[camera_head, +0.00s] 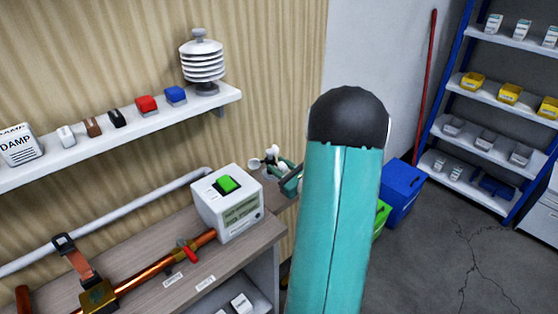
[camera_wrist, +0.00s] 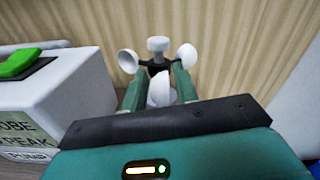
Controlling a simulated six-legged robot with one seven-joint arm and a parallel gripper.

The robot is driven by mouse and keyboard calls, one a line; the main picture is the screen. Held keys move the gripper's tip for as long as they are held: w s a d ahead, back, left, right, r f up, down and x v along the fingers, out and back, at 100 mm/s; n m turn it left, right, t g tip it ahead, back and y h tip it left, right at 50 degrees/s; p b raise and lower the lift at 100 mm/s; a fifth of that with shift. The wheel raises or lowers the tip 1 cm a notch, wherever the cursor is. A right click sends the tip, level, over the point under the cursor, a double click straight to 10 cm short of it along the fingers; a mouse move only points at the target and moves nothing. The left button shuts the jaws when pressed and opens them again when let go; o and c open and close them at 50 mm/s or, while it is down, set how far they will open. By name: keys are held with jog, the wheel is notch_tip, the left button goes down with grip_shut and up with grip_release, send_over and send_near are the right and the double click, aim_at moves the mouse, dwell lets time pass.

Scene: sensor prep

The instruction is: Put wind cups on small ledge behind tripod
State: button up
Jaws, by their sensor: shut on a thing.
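In the head view the wind cups (camera_head: 271,158) show small beside my gripper (camera_head: 287,177), just right of and behind the white box with a green button. They are held up in front of the striped wall. My teal arm hides part of the area to the right. I cannot make out a tripod or the small ledge behind it in either view.
The white box (camera_head: 229,205) stands close left of my gripper on the bench (camera_head: 140,240), behind a copper pipe (camera_head: 140,285). A wall shelf (camera_head: 120,135) holds a white louvred shield (camera_head: 202,62) and small items. Blue (camera_head: 401,190) and green bins stand right.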

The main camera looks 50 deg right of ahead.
jog(key=shift+f, duration=2.25)
jog(key=shift+f, duration=0.5)
jog(key=o, duration=1.1)
jog(key=shift+c, duration=0.2)
jog(key=shift+o, duration=0.5)
jog(key=o, duration=0.4)
jog(key=shift+r, duration=0.1)
jog(key=shift+r, duration=3.4)
